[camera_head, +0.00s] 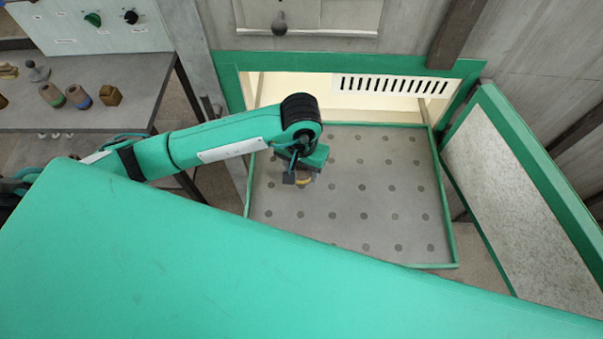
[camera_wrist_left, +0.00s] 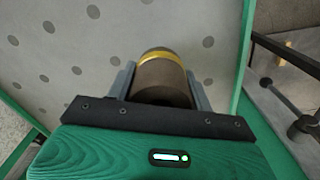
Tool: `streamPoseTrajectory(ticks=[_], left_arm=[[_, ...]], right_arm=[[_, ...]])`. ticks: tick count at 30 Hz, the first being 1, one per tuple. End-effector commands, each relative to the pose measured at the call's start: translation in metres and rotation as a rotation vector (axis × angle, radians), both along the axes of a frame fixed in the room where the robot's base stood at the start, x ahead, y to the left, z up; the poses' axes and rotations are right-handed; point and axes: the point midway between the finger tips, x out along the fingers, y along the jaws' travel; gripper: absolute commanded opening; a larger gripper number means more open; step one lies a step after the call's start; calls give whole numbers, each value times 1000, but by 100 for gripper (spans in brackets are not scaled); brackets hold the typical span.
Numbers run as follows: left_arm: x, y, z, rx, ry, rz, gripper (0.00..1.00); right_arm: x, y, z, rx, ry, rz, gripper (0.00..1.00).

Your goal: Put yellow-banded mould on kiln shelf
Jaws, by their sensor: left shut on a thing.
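The yellow-banded mould (camera_wrist_left: 163,74) is a brown-grey cylinder with a yellow band near its far end. In the left wrist view it sits between the two fingers of my left gripper (camera_wrist_left: 160,90), which is shut on it. In the head view my left gripper (camera_head: 298,178) is over the left part of the kiln shelf (camera_head: 380,188), a grey perforated plate with a green rim. Only a little of the mould (camera_head: 305,183) shows there, below the gripper. I cannot tell whether the mould touches the shelf. My right gripper is not in view.
The kiln door (camera_head: 530,195) stands open at the right. A grey bench (camera_head: 110,75) at the left holds other moulds, including a blue-banded one (camera_head: 78,97) and a green-banded one (camera_head: 51,95). Most of the shelf right of my gripper is clear.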

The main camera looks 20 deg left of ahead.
Motion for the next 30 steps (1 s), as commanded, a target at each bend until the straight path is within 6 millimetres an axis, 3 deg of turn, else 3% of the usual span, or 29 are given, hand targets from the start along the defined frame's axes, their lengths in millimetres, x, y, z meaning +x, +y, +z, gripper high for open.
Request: streamPoseTrajectory(ticks=[8,15,26,27,30], left_arm=[[0,0,-20,0,1,2,23],[0,0,-50,-1,1,2,23],[1,0,-55,0,-3,0,23],[1,0,-55,0,-2,1,56],[1,0,-54,0,-2,1,74]], right_arm=[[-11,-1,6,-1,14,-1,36],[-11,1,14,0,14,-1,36],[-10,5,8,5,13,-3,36],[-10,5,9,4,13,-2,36],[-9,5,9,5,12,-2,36]])
